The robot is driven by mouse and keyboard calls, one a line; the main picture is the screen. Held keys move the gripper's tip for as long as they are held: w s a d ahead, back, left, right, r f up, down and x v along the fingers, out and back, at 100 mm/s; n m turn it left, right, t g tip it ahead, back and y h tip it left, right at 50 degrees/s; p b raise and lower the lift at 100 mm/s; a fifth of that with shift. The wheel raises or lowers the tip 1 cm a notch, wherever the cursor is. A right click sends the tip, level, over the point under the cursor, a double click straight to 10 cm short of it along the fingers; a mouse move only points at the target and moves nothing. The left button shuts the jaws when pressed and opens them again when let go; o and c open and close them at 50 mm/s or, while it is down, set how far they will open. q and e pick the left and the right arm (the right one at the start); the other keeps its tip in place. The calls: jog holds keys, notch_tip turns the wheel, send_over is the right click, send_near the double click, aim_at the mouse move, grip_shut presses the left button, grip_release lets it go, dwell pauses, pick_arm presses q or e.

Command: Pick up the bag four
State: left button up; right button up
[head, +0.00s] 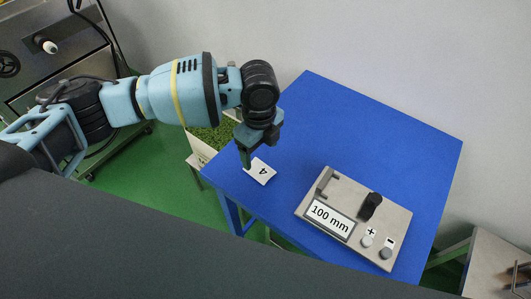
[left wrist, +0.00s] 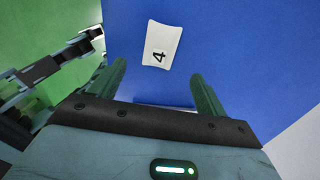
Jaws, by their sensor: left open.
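A small white bag marked 4 (head: 261,172) lies flat on the blue table near its left corner. My left gripper (head: 258,148) is over the table just behind and above the bag in the head view, and one finger hides part of the bag's left side. In the left wrist view the bag (left wrist: 161,44) lies ahead of the fingertips, roughly centred between them. The left gripper's green fingers (left wrist: 160,80) are spread apart with nothing between them. My right gripper is not in view.
A grey device (head: 340,192) with a 100 mm display, a black knob and plus and minus buttons stands on the blue table (head: 375,140), right of the bag. A box of green stuff (head: 208,140) stands beyond the table's left edge. The table's back is clear.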

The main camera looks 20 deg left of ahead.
aim_at(259, 169)
pick_arm(q)
jog(key=shift+w, duration=0.3)
jog(key=shift+s+f, duration=0.15)
jog(key=shift+f, duration=0.45)
jog(key=shift+s+f, duration=0.15)
jog(key=shift+f, duration=0.4)
jog(key=shift+w+f, duration=0.1)
jog(key=shift+f, duration=0.1)
jog(key=shift+a+f, duration=0.1)
jog(key=shift+f, duration=0.15)
jog(key=shift+a+f, duration=0.1)
jog(key=shift+f, duration=2.2)
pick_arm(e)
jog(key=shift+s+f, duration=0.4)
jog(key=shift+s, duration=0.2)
pick_arm(q)
jog(key=shift+c, duration=0.3)
jog(key=c, duration=1)
